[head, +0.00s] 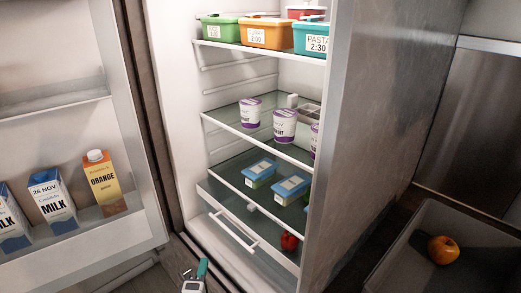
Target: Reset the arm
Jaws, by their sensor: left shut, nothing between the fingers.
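My left gripper (195,272) shows small at the bottom edge of the head view, just in front of the open fridge's lower part. It is shut and holds nothing. Most of the arm behind it is out of the picture. My right gripper is not in view.
The fridge door (140,150) stands open at left, with milk cartons (46,200) and an orange carton (102,180) in it. Shelves hold food boxes (265,34) and yogurt cups (285,126). A drawer (232,232) lies below.

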